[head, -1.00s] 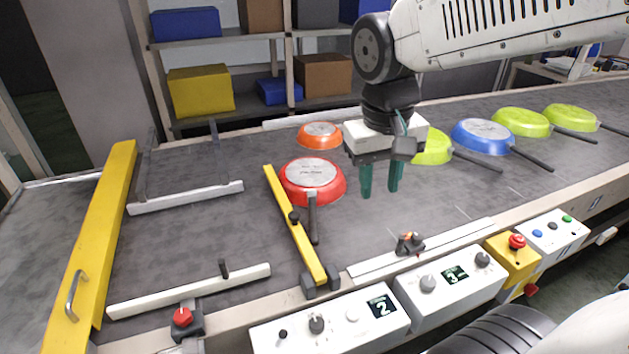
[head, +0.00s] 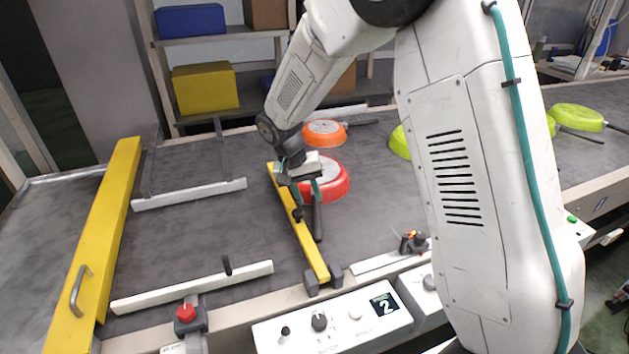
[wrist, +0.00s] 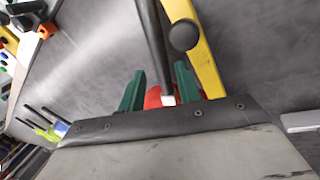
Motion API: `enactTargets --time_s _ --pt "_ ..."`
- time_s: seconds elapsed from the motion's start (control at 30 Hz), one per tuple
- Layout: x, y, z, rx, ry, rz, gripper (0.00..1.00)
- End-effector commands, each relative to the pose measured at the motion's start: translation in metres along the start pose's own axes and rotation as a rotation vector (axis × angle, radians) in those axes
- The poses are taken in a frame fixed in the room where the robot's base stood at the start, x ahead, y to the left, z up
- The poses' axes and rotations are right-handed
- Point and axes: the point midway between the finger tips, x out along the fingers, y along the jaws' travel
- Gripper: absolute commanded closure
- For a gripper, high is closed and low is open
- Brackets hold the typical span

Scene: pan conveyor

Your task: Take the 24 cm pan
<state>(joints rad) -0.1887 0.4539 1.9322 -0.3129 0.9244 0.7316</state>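The red pan (head: 333,188) lies upside down on the belt against the yellow bar (head: 300,236); the size marking on its base is not readable. Its dark handle (head: 318,222) points toward the near edge. My gripper (head: 307,196) is at the near side of this pan, over the root of the handle. In the wrist view the two green fingers of my gripper (wrist: 160,88) stand apart, one on each side of the dark handle (wrist: 152,40), with gaps visible. A smaller orange pan (head: 324,133) lies behind the red one.
The yellow bar (wrist: 203,55) with its black knob runs close beside the handle. Lime pans (head: 577,117) lie to the right, partly hidden by my arm. A control box (head: 335,325) lines the near edge.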

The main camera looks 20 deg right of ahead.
Motion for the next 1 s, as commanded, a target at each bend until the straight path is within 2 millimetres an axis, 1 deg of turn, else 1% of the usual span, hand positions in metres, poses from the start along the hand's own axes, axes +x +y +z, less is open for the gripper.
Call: enactTargets --time_s 0.03,0.17,0.3,0.4,0.5,0.7,0.73,0.83,1.0 --pt "0.006 0.001 0.001 0.000 -0.003 0.001 0.66" --pt "0.022 0.001 0.001 -0.001 -0.003 0.001 0.66" --pt "0.044 0.002 0.002 -0.002 -0.004 0.001 0.66" --pt "0.055 0.002 0.002 -0.001 -0.002 0.000 0.66" --pt "0.061 0.002 0.002 0.000 -0.002 0.000 0.66" --pt "0.061 0.002 0.001 0.000 -0.001 -0.001 0.66" --pt "0.061 0.002 0.001 0.000 -0.001 -0.001 0.72" --pt "0.061 0.002 0.001 0.000 -0.001 -0.001 1.00" --pt "0.060 0.002 0.001 0.000 0.002 -0.002 1.00"
